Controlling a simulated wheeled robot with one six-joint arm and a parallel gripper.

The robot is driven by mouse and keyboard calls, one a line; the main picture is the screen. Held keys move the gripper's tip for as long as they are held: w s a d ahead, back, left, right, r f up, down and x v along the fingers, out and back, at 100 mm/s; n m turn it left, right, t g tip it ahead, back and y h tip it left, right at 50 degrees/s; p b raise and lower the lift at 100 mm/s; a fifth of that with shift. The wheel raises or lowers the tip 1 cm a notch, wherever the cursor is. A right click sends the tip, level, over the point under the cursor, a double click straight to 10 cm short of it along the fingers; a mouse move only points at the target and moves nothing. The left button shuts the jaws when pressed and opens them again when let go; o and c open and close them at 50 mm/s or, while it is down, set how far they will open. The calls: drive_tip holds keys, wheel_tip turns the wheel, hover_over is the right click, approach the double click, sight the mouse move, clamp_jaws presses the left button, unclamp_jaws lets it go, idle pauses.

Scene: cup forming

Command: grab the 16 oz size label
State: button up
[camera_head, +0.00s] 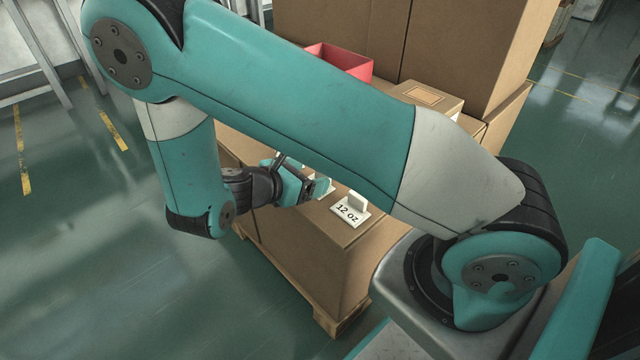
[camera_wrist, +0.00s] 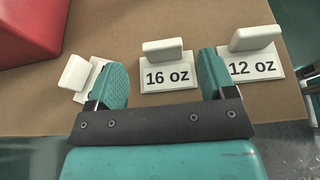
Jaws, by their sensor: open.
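The 16 oz size label (camera_wrist: 168,77) is a white plate with black print and an upright white tab, lying on a cardboard box top. In the wrist view it lies ahead of my gripper (camera_wrist: 160,85), between the lines of its two teal fingers. The fingers are open and apart, with nothing held. In the head view my gripper (camera_head: 318,186) is low over the box top, and my arm covers much of the scene; I cannot make out the 16 oz print there. The 12 oz label (camera_wrist: 252,67) is just right of the right finger; it also shows in the head view (camera_head: 350,208).
A third white label (camera_wrist: 82,77) lies beside the left finger, its print hidden. A red bin (camera_wrist: 30,30) stands at the upper left of the wrist view and shows in the head view (camera_head: 345,62). Tall cardboard boxes (camera_head: 470,45) rise behind. The box edge is close.

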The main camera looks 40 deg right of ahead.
drive_tip(key=b+x, duration=0.1)
drive_tip(key=x, duration=0.3)
drive_tip(key=shift+s, duration=0.15)
drive_tip(key=shift+r, duration=0.1)
drive_tip(key=c, duration=1)
drive_tip(key=shift+r, duration=0.15)
